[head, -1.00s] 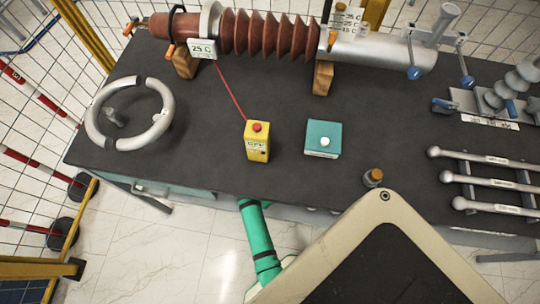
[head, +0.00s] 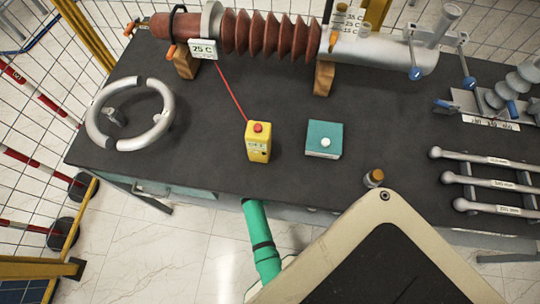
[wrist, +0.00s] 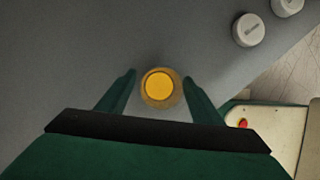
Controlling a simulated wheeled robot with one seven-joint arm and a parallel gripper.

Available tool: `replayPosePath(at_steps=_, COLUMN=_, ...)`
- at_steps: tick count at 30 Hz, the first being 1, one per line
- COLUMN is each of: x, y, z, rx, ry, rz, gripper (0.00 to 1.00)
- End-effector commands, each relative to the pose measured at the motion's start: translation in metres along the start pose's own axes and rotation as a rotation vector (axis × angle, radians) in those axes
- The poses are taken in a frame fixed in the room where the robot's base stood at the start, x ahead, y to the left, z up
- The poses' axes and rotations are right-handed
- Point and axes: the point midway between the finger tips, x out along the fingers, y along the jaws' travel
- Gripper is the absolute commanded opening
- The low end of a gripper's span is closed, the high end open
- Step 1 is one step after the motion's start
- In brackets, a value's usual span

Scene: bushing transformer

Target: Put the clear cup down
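A small round cup (wrist: 160,88) with yellow contents sits between the fingertips of my gripper (wrist: 160,76) in the wrist view. One dark green finger stands close on each side of it. I cannot tell whether the fingers press on the cup or stand just clear of it. In the head view a small amber cup (head: 374,177) shows over the front part of the dark table (head: 210,130), just past the pale panel in front. Its base is partly hidden, so contact with the table is unclear. My gripper is hidden in the head view.
A yellow box with a red button (head: 258,142) and a teal box (head: 323,139) stand left of the cup. Silver rods (head: 490,184) lie to the right. A large brown bushing (head: 270,33) spans the back. The wrist view shows white round pieces (wrist: 248,30) near the table edge.

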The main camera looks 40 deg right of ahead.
Motion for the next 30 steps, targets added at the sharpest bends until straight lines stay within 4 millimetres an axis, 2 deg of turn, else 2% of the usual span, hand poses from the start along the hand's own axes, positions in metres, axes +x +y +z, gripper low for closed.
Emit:
replayPosePath(at_steps=11, x=-0.005, y=-0.001, z=0.002, rx=0.005, ry=0.0, rz=0.0, gripper=0.6)
replayPosePath(at_steps=24, x=-0.067, y=0.001, z=-0.001, rx=-0.003, ry=0.0, rz=0.004, gripper=0.6)
replayPosePath(at_steps=30, x=-0.077, y=0.001, z=0.0, rx=-0.002, ry=0.0, rz=0.002, gripper=0.6)
